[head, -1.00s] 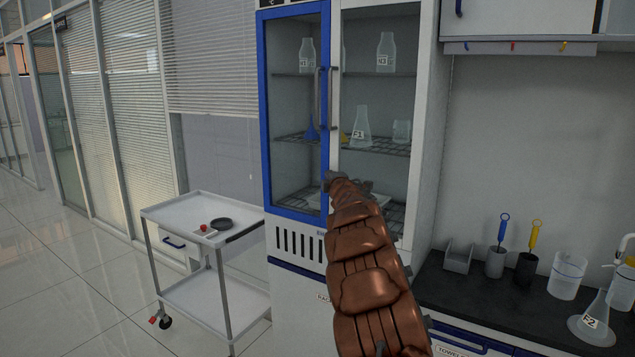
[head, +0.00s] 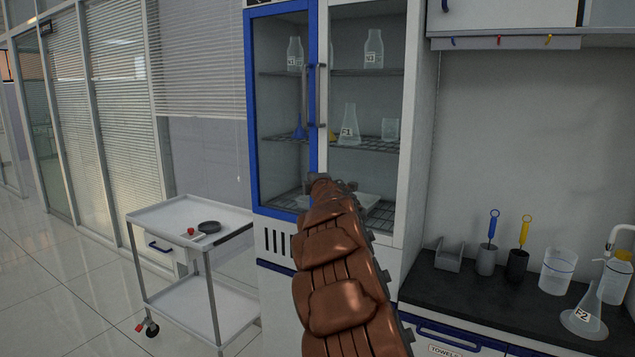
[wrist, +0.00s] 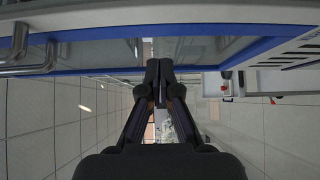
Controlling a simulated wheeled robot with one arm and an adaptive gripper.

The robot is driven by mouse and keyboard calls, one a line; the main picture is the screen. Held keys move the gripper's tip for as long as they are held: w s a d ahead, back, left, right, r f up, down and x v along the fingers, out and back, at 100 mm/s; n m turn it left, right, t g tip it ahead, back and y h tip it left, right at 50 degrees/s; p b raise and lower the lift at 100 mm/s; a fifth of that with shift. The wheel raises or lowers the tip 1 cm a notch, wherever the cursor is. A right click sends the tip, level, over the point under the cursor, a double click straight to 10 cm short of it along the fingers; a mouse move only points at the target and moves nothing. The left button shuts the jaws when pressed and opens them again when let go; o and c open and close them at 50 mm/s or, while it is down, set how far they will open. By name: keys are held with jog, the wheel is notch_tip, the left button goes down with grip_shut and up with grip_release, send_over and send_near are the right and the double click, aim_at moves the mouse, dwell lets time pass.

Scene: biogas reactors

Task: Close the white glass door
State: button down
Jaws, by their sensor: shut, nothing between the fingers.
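The white glass door (head: 325,150) is the right door of the tall cabinet, beside the blue-framed door (head: 252,120). Its white frame edge meets the blue frame, and the two bar handles stand side by side. It looks nearly flush with the blue door; I cannot tell whether a small gap is left. My gripper (head: 322,180) is at the lower middle of the doors, mostly hidden behind my arm. In the wrist view my gripper (wrist: 159,68) is shut and empty, its fingertips close to the blue door edge (wrist: 85,71). Contact cannot be told.
A white trolley (head: 140,216) with a dark dish stands at the left of the cabinet. A black counter (head: 460,287) with glassware and tool holders is at the right. Flasks stand on shelves behind the glass. The tiled floor at left is clear.

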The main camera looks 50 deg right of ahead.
jog(key=b+v, duration=0.2)
jog(key=v, duration=0.7)
jog(key=shift+s, duration=0.2)
jog(key=shift+a+r, duration=0.1)
jog(key=s+a+f+m+g+y+p, duration=0.15)
jog(key=s+a+f+m+g, duration=0.35)
jog(key=a, duration=0.6)
jog(key=s+a+f+m+g+y+p, duration=0.1)
jog(key=s+a+f+m+g+y, duration=0.15)
jog(key=s+a+f, duration=0.65)
jog(key=s+a+f+m+g+y+p, duration=0.15)
jog(key=s+a+m+g, duration=0.25)
jog(key=a, duration=0.9)
jog(key=s+a+f+g+y, duration=0.2)
jog(key=s+a+f, duration=0.1)
jog(key=s+a, duration=0.6)
jog(key=s+a+f+g+y+p, duration=0.1)
jog(key=s+a+f+g+y, duration=0.1)
jog(key=s+a, duration=0.6)
jog(key=s+f+g, duration=0.1)
jog(key=s, duration=0.1)
jog(key=shift+s+a, duration=0.35)
